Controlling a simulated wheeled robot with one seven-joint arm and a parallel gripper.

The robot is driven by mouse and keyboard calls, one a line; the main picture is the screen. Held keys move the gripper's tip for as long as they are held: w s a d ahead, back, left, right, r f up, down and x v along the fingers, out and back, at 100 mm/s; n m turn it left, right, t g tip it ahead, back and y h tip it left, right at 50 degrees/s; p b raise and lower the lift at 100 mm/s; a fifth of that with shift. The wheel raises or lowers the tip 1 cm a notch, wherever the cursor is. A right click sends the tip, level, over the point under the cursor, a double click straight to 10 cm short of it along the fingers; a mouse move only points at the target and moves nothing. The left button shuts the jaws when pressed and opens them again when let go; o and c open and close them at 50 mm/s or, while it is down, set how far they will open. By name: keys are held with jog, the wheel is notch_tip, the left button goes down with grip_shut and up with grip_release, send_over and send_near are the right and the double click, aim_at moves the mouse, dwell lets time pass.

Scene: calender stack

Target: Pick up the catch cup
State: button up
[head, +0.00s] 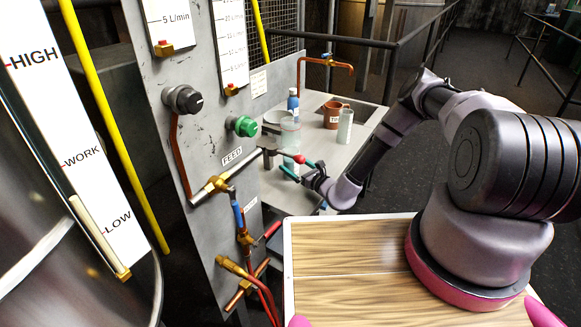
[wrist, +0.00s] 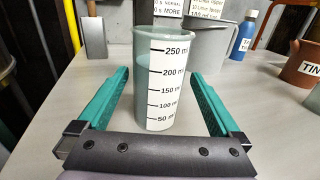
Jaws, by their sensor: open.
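A clear cup with a printed ml scale (wrist: 165,85), which I take for the catch cup, stands upright in the middle of the wrist view. It looks partly filled with something pale, though I cannot be sure. In the head view the cup (head: 290,135) stands on the grey bench beside the panel. My gripper (wrist: 160,76) is open, with one teal finger on each side of the cup and a visible gap on both sides. In the head view my gripper (head: 298,167) is low at the near side of the cup, partly behind the red-tipped lever.
The FEED lever (head: 299,158) juts from the panel close to my gripper. A blue bottle (wrist: 245,36), a grey container (wrist: 215,48) and a brown TIN mug (wrist: 304,66) stand behind the cup. A pale cylinder (head: 345,126) stands beside the mug. The bench (head: 300,200) is clear in front.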

jog(key=x, duration=0.5)
jog(key=shift+a+f, duration=0.1)
jog(key=c, duration=1.5)
grip_shut()
